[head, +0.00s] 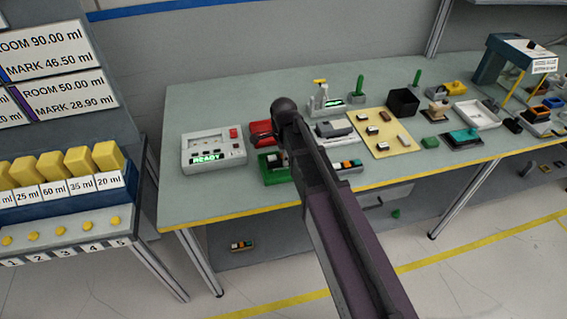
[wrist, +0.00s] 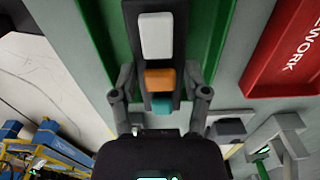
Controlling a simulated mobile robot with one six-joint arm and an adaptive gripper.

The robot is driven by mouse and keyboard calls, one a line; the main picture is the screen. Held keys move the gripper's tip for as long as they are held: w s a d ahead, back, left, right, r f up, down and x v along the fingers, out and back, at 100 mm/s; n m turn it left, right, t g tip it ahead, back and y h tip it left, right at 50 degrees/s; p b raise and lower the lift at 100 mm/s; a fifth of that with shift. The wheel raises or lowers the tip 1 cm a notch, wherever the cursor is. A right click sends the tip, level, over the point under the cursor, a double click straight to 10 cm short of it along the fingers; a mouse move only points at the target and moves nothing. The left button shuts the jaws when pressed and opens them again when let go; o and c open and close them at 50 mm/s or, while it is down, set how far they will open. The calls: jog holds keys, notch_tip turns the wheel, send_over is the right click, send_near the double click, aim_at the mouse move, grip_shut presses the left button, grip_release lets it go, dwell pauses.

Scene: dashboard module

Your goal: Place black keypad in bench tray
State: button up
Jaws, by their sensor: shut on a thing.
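The black keypad (wrist: 158,60) is in the wrist view, with a white, an orange and a teal button. My gripper (wrist: 160,92) is shut on it, with one finger on each side. The keypad lies over the green tray (wrist: 103,35) in this view; I cannot tell whether it touches the tray. The green tray (head: 275,176) also shows in the head view, partly hidden by my arm. My gripper is hidden behind my arm there. No label on the green tray is readable, so I cannot tell whether it is the bench tray.
In the head view, a white device (head: 213,152) reading READY stands left on the bench. A beige board (head: 380,130) and a black box (head: 403,102) stand right. Much of the bench's back is clear.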

jog(key=shift+f+b, duration=0.85)
jog(key=shift+f, duration=0.35)
jog(key=shift+f, duration=0.2)
jog(key=o, duration=1.2)
jog(key=shift+o, duration=0.2)
jog(key=shift+r, duration=0.25)
notch_tip(320, 180, up, 12)
jog(key=p, duration=1.2)
jog(key=shift+s, duration=0.1)
